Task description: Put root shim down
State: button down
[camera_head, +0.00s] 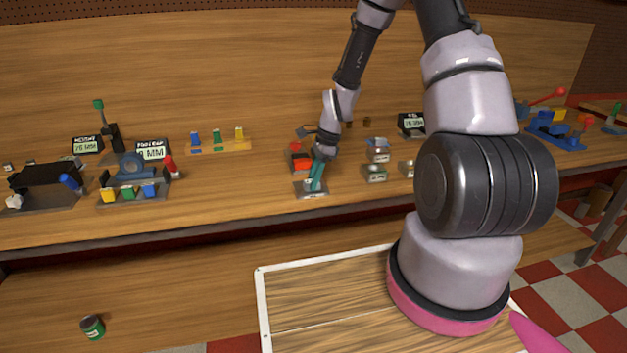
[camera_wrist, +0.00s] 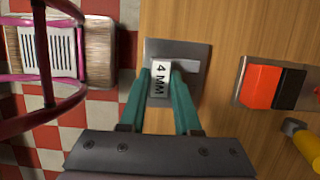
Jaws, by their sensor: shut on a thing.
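The root shim (camera_wrist: 159,80), a small light block marked "4 MM", sits between the teal fingertips of my gripper (camera_wrist: 160,80) in the wrist view. My gripper is shut on it. Below it is a grey metal plate (camera_wrist: 196,52) on the wooden bench, with a lighter patch on its surface. In the head view my gripper (camera_head: 314,185) points down over the same plate (camera_head: 301,194) near the bench's front edge. The shim is too small to make out there. I cannot tell whether the shim touches the plate.
A red and black block (camera_wrist: 270,87) stands beside the plate. Small grey blocks (camera_head: 376,172) stand to its right. A fixture with yellow, green and blue pieces (camera_head: 129,193) is at left. The bench's front edge (camera_head: 240,229) is close; open bench lies between plate and fixture.

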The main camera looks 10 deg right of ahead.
jog(key=shift+f, duration=0.15)
jog(key=c, duration=0.6)
grip_release()
jog(key=s+d+r+n+t, duration=0.1)
jog(key=d+r+n, duration=0.1)
jog(key=r, duration=0.9)
jog(key=s+d+r+n+t, duration=0.1)
jog(key=s+d+r, duration=0.1)
jog(key=r, duration=0.8)
jog(key=s+r+n+t, duration=0.1)
jog(key=s+r+n, duration=0.2)
jog(key=s+r, duration=0.3)
jog(key=s+d+r+n+t+h, duration=0.1)
jog(key=s+r+n+t, duration=0.1)
jog(key=s+r+n, duration=0.2)
jog(key=s+r+n+t, duration=0.2)
jog(key=s+r+n, duration=0.2)
jog(key=s+r, duration=0.5)
jog(key=shift+s+d, duration=0.15)
jog(key=shift+d, duration=0.25)
